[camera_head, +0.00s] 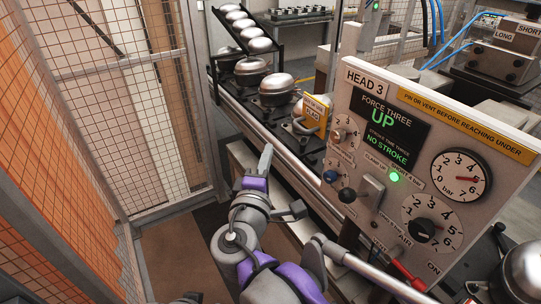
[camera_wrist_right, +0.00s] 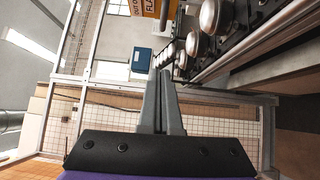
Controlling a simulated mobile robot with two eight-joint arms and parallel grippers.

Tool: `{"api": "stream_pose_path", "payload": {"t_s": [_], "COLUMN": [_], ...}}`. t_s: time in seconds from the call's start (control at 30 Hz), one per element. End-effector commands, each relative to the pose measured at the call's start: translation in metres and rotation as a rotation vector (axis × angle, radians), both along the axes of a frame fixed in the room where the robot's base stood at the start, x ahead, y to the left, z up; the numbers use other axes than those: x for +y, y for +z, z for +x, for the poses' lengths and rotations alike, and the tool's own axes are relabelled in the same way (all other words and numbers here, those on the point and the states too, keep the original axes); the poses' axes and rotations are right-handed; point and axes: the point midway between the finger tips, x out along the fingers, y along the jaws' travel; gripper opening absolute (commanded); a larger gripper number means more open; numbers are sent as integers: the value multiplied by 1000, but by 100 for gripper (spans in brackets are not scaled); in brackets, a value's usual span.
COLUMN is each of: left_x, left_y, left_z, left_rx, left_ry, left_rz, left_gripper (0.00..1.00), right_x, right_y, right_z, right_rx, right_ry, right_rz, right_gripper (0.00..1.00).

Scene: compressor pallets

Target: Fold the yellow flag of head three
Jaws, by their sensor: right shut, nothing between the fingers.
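The yellow flag (camera_head: 316,112), lettered as an out-of-use flag, stands upright at the left edge of the HEAD 3 panel (camera_head: 364,78). In the right wrist view, the flag (camera_wrist_right: 154,8) is cut off by the top edge, beyond my fingertips. My right gripper (camera_head: 267,158) is shut and empty, below and left of the flag, apart from it. Its closed fingers (camera_wrist_right: 161,80) point towards the flag in the wrist view. My left gripper is not in view.
Rounded metal compressors (camera_head: 276,88) stand on the line left of the panel. A lever (camera_head: 373,190), dials and a red handle (camera_head: 408,275) sit on the panel. A mesh fence (camera_head: 125,110) closes the left side. The floor (camera_head: 180,250) left of my arm is clear.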

Motion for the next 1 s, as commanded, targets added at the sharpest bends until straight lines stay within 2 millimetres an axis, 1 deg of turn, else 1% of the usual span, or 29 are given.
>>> {"api": "stream_pose_path", "payload": {"t_s": [0.03,0.1,0.3,0.43,0.6,1.0], "left_x": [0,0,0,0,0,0], "left_y": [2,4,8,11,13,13], "left_z": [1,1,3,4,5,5], "left_rx": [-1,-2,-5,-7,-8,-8], "left_ry": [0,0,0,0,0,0], "left_rz": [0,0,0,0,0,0], "left_gripper": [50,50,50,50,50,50], "right_x": [-3,-4,-8,-26,-36,-38], "right_y": [1,2,3,4,3,3], "right_z": [12,28,69,80,88,90], "right_rx": [0,0,0,0,1,1], "right_ry": [-5,-5,-4,-4,-3,-1], "right_rz": [-1,-1,-1,-1,0,0], "right_gripper": [0,0,0,0,0,0]}}
